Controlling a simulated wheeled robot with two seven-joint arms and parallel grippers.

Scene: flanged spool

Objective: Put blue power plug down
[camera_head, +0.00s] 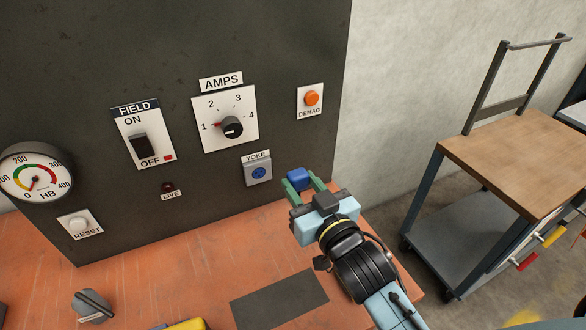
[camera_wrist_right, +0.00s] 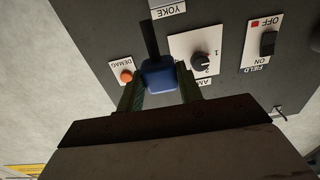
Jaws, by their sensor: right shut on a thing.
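The blue power plug (camera_head: 300,179) is held between the green fingers of my right gripper (camera_head: 304,188), in front of the dark panel and above the orange bench top. In the right wrist view the blue plug (camera_wrist_right: 159,75) sits between both fingers (camera_wrist_right: 160,88), with a dark cable or stem running up from it. The YOKE socket (camera_head: 258,172), with a blue face, is on the panel to the left of the plug, apart from it. My left gripper is not seen.
The orange bench top (camera_head: 210,255) has a dark flat mat (camera_head: 280,300) near its front and a grey knob-like part (camera_head: 92,305) at left. The panel carries a gauge (camera_head: 36,172), switches and a dial (camera_head: 231,127). A wood-topped cart (camera_head: 520,150) stands at right.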

